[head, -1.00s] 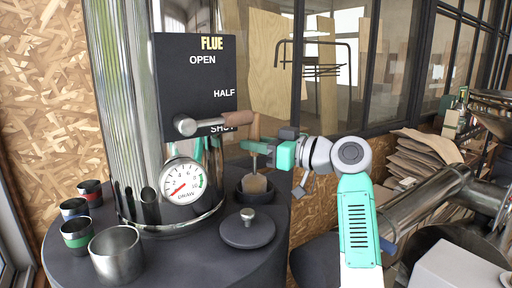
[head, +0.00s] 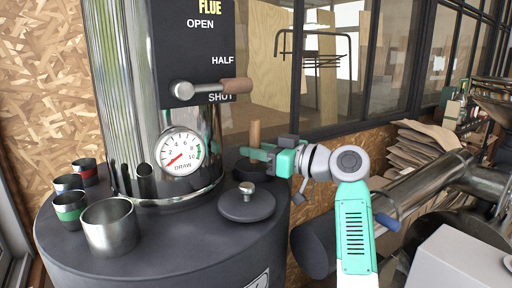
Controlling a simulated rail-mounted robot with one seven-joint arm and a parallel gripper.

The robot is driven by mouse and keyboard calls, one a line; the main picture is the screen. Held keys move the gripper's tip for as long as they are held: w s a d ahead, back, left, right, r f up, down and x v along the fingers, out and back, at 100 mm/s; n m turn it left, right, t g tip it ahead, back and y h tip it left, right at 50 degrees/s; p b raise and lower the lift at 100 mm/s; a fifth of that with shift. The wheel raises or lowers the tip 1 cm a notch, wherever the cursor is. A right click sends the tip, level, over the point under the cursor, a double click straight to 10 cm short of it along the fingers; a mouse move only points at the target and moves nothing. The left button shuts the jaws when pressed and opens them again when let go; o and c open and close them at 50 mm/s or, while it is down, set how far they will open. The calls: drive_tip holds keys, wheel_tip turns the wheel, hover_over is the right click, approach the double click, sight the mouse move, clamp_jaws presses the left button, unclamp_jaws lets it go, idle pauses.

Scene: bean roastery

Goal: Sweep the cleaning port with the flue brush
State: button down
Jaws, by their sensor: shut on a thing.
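The flue brush (head: 255,131) stands upright with its wooden handle above my gripper. My gripper (head: 252,152) is shut on the brush, reaching in from the right. The cleaning port (head: 247,173) is a dark round collar on the black top, directly below my gripper. The brush's bristle end is out of sight, apparently down inside the port. The port's opening is mostly hidden by my gripper.
A dark lid with a metal knob (head: 247,204) lies in front of the port. A damper lever (head: 210,89) and draw gauge (head: 181,151) are on the metal flue at left. Metal cups (head: 109,226) stand at the left. Glazed partition behind.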

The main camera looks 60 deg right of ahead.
sight(256, 120)
drive_tip(key=shift+r, duration=0.15)
drive_tip(key=shift+r+p, duration=2.1)
drive_tip(key=shift+r, duration=1.2)
drive_tip(key=shift+f+b, duration=2.1)
drive_tip(key=shift+f, duration=1.25)
drive_tip(key=shift+r+p, duration=2.1)
drive_tip(key=shift+r, duration=1.35)
